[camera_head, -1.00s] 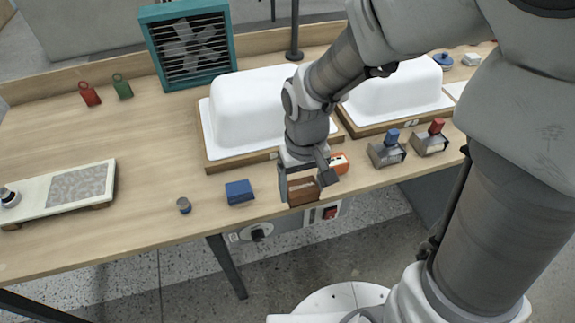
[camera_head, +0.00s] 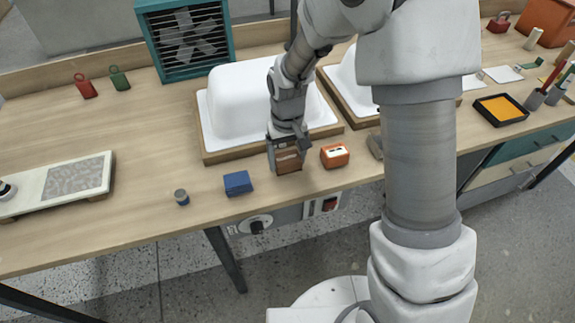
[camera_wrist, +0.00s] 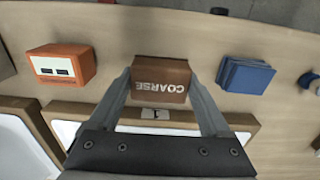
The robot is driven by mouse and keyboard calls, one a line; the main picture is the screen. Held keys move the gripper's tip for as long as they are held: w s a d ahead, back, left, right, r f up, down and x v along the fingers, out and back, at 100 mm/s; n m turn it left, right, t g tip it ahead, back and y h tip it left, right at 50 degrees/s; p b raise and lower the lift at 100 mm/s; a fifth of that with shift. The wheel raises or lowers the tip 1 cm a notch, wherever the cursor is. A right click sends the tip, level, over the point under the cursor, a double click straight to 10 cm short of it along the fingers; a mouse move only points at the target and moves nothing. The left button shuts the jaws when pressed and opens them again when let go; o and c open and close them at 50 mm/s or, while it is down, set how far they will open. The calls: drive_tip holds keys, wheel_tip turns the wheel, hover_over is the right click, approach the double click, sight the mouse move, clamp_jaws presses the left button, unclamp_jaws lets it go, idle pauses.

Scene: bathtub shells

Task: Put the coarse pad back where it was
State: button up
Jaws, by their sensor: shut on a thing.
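The coarse pad is a brown block (camera_wrist: 160,78) with the word COARSE on it, upside down in the wrist view. My gripper (camera_wrist: 160,88) is shut on it, one finger at each side. In the head view my gripper (camera_head: 287,150) points down with the brown block (camera_head: 289,161) between its fingers, near the front edge of the bench, between an orange block (camera_head: 335,156) and a blue block (camera_head: 238,183). I cannot tell whether the pad touches the bench top.
A white tub shell (camera_head: 235,110) on a wooden base stands just behind the pad. A small grey-blue cylinder (camera_head: 181,197) is left of the blue block. A pale board with a grey panel (camera_head: 75,180) lies at the left. The bench (camera_head: 140,150) between is clear.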

sight(288, 167)
drive_tip(key=shift+f, duration=1.5)
drive_tip(key=shift+f+b, duration=0.15)
drive_tip(key=shift+b, duration=0.15)
drive_tip(key=shift+f, duration=0.15)
drive_tip(key=o, duration=1.1)
